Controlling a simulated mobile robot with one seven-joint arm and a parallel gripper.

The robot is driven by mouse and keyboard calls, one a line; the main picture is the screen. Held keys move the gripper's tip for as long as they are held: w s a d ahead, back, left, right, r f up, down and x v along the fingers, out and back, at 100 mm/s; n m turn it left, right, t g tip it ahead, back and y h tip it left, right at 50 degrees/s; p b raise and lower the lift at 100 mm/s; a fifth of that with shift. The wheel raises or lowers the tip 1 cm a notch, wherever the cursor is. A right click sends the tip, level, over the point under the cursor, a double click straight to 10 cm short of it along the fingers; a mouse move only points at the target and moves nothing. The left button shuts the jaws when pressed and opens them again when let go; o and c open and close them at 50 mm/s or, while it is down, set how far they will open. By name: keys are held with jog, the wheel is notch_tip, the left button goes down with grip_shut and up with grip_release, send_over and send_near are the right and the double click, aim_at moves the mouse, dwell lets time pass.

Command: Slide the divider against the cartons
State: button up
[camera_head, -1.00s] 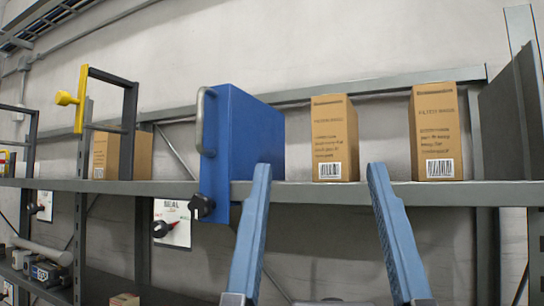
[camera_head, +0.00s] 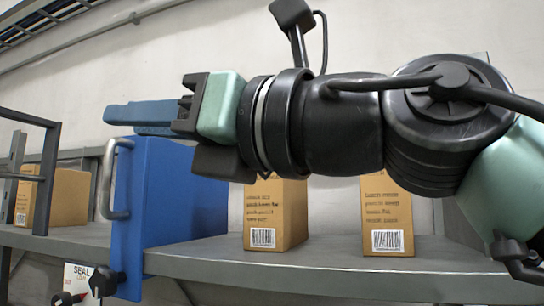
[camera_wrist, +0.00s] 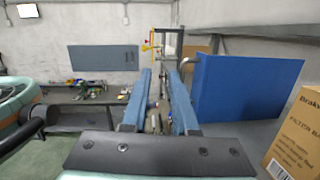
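The blue divider (camera_head: 170,195) stands upright on the grey shelf, with a metal handle (camera_head: 108,180) on its left front edge. Two brown cartons stand to its right, a nearer one (camera_head: 272,215) and a farther one (camera_head: 387,215), with a gap between divider and nearer carton. My gripper (camera_head: 108,113) points left across the divider's top in the head view. In the wrist view its fingers (camera_wrist: 162,75) are apart with nothing between them. There the divider (camera_wrist: 245,88) and its handle (camera_wrist: 190,62) lie right of the fingers, and a carton (camera_wrist: 298,135) is at the right edge.
Another brown carton (camera_head: 70,197) stands on the shelf (camera_head: 330,265) left of the divider, behind a dark frame (camera_head: 45,180). My arm covers the upper right and the cartons' tops.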

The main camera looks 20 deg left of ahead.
aim_at(111, 159)
jog(key=w+a+p, duration=0.2)
jog(key=a, duration=0.1)
jog(key=w+a+f+t+h+p, duration=0.1)
jog(key=w+a+p, duration=0.1)
jog(key=a, duration=0.1)
jog(key=w+a+h+p, duration=0.1)
jog(key=w+a+p, duration=0.1)
jog(key=a, duration=0.2)
jog(key=shift+w+f+t+p, duration=0.15)
jog(key=shift+f+t+p, duration=0.15)
jog(key=shift+w+a+f+m, duration=0.2)
jog(key=shift+a+m, duration=0.1)
jog(key=shift+a, duration=0.2)
grip_shut()
dwell(0.8)
